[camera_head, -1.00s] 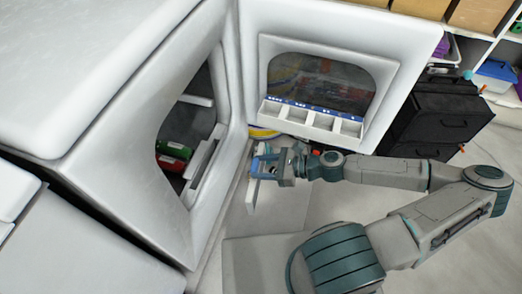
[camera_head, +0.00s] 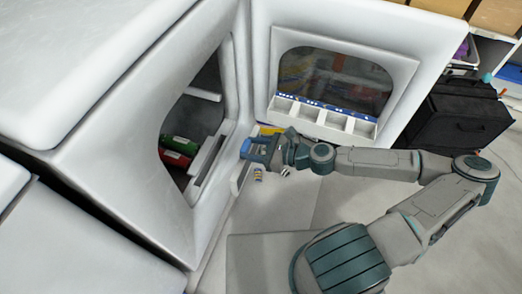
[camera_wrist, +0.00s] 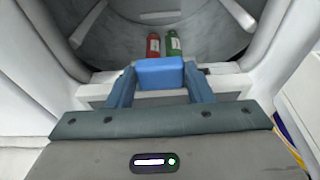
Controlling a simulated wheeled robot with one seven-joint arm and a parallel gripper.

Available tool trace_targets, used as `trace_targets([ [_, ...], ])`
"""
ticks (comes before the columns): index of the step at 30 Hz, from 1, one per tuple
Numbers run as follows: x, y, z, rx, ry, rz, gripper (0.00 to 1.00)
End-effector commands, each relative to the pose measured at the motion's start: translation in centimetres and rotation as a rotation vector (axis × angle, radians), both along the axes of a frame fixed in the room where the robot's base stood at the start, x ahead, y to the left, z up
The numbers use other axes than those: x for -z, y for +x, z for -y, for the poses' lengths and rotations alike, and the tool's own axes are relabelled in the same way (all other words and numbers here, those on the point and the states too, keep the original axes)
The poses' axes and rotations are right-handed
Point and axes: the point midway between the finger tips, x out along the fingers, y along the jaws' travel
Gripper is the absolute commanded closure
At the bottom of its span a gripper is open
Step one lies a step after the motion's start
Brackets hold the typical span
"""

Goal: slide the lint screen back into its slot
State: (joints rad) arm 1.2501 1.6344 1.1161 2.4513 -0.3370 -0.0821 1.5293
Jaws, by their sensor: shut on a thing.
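The lint screen has a blue grip (camera_wrist: 160,72) clamped between the blue fingers of my gripper (camera_wrist: 160,85) in the wrist view. Its pale, thin body (camera_head: 240,178) hangs below my gripper (camera_head: 257,149) in the head view, mostly hidden. My gripper is shut on it just outside the dryer's round opening. The slot housing (camera_head: 207,160) is a pale raised piece along the opening's lower lip, left of my gripper. In the wrist view I cannot tell whether the screen touches the lip.
The dryer (camera_head: 110,150) stands on the left, with its door (camera_head: 395,60) open behind my arm. The door carries a compartmented white tray (camera_head: 323,120). A red bottle (camera_wrist: 153,45) and a green bottle (camera_wrist: 173,43) lie in the drum. A black case (camera_head: 455,118) stands at right.

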Motion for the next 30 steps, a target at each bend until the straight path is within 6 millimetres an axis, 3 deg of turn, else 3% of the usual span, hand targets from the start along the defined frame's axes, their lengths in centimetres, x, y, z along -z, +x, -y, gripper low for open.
trace_targets([
  [30,0.3,3.5,-8.6,-0.001,-0.002,0.001,0.83],
])
